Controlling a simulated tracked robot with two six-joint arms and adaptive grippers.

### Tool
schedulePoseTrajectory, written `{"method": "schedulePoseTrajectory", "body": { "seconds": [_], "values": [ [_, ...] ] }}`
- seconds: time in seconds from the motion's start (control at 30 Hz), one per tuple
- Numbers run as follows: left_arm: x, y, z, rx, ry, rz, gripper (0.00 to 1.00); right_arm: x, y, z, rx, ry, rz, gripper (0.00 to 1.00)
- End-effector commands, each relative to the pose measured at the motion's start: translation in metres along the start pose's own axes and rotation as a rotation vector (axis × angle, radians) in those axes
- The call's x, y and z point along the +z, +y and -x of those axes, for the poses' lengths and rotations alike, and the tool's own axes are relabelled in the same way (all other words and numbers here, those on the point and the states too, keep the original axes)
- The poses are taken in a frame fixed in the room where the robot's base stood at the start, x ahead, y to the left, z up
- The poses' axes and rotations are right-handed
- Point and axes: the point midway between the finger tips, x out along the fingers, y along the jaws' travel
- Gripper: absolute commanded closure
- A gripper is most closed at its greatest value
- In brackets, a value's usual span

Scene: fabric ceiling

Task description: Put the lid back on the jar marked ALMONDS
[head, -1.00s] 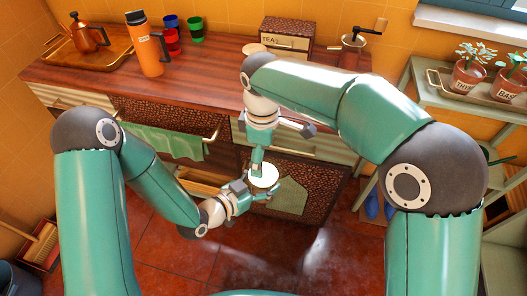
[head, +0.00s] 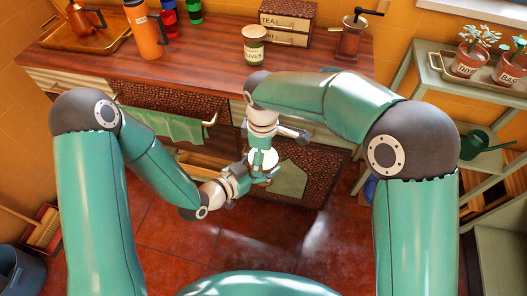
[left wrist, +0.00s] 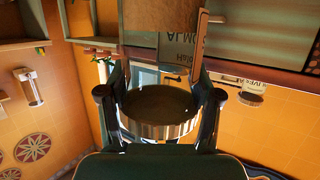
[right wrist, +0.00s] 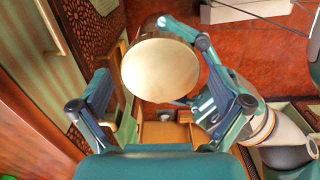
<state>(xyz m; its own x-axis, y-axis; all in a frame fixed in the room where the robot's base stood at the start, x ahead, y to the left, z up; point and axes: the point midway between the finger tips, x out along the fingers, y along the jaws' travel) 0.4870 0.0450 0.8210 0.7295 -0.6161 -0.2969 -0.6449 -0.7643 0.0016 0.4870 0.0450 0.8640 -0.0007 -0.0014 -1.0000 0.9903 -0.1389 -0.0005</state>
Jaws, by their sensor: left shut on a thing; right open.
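A round pale lid (head: 263,160) is between my two grippers, in front of the cabinet and below the counter top. My left gripper (head: 254,172) is shut on it. In the left wrist view the lid (left wrist: 160,112) shows a dark face and a ribbed rim between the fingers. In the right wrist view its plain cream face (right wrist: 160,70) shows. My right gripper (right wrist: 170,100) is open, its fingers spread either side of the lid; I cannot tell whether they touch it. A jar marked OLIVES (head: 254,50) stands on the counter.
The wooden counter (head: 210,62) holds an orange flask (head: 146,30), cups, a TEA drawer box (head: 286,22) and a grinder (head: 350,38). Potted plants (head: 470,58) and a green watering can (head: 488,144) stand on shelves at right. The counter's middle is clear.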

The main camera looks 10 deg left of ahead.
Motion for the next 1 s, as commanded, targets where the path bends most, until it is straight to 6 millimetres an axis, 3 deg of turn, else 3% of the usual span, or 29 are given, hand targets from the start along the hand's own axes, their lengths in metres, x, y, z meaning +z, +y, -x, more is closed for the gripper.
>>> {"method": "schedulePoseTrajectory", "body": {
  "seconds": [0.03, 0.4, 0.57, 0.8, 1.0],
  "values": [
    [-0.0007, -0.0002, 0.0000, 0.000, 0.002, -0.001, 1.00, 0.0000, 0.0000, 0.0003, 0.000, 0.000, 0.000, 0.02],
    [-0.0007, -0.0001, 0.0000, 0.000, 0.002, -0.001, 1.00, -0.0001, 0.0002, 0.0005, 0.001, 0.000, 0.000, 0.62],
    [-0.0008, 0.0000, 0.0000, 0.000, 0.002, -0.001, 1.00, -0.0001, 0.0004, 0.0005, 0.001, 0.001, -0.070, 0.62],
    [-0.0009, 0.0001, 0.0001, 0.000, 0.003, -0.001, 1.00, -0.0002, 0.0006, 0.0001, 0.002, 0.001, -0.435, 0.62],
    [-0.0011, 0.0002, 0.0001, 0.001, 0.003, -0.001, 1.00, -0.0003, 0.0007, -0.0002, 0.002, 0.002, -0.568, 0.62]
  ]
}}
